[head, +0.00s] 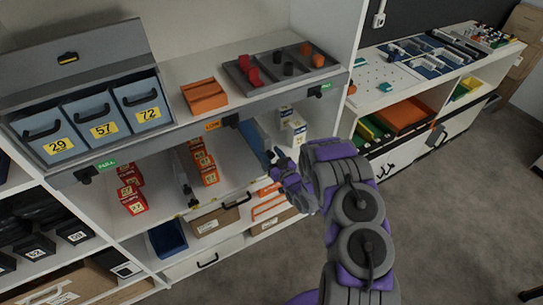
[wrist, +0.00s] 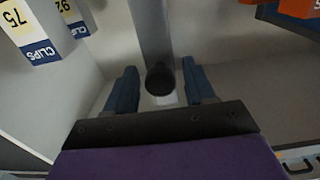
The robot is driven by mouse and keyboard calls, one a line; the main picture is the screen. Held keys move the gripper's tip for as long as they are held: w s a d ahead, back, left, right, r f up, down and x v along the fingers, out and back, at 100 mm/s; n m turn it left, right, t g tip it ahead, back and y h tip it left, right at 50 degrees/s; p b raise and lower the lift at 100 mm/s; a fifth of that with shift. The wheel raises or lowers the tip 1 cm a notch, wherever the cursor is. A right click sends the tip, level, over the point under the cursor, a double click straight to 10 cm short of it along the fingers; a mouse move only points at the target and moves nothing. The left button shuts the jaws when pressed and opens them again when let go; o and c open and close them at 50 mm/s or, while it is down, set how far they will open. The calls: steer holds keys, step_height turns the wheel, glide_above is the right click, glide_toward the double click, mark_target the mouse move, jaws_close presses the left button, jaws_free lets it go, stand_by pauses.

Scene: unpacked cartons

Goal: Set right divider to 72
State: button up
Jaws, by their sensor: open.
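The right divider (wrist: 151,30) is a grey upright panel in the wrist view, with a round black knob (wrist: 160,80) at its near end. My gripper (wrist: 162,88) is open, with one blue finger on each side of the knob; I cannot tell whether they touch it. In the head view my gripper (head: 276,158) reaches into the right part of the shelf bay, beside the bluish right divider (head: 253,139), and partly hides it. The left divider (head: 183,175) stands between two groups of boxes. A blue bin labelled 72 (head: 140,101) sits on the top shelf.
Blue-and-white CLIPS boxes (wrist: 38,40) stand near the divider; they also show in the head view (head: 293,128). Orange boxes (head: 203,163) and red boxes (head: 132,192) stand further left. The shelf floor (head: 228,176) between the orange boxes and my gripper looks clear.

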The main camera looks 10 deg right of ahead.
jaws_close()
stand_by(0.4)
steer(key=w+d+b, duration=0.1)
steer(key=w+d, duration=0.1)
steer(key=d, duration=0.6)
steer(key=shift+w, duration=0.25)
steer(key=shift+c, duration=1.1)
jaws_free()
steer(key=shift+o, duration=1.1)
steer(key=shift+d, duration=0.2)
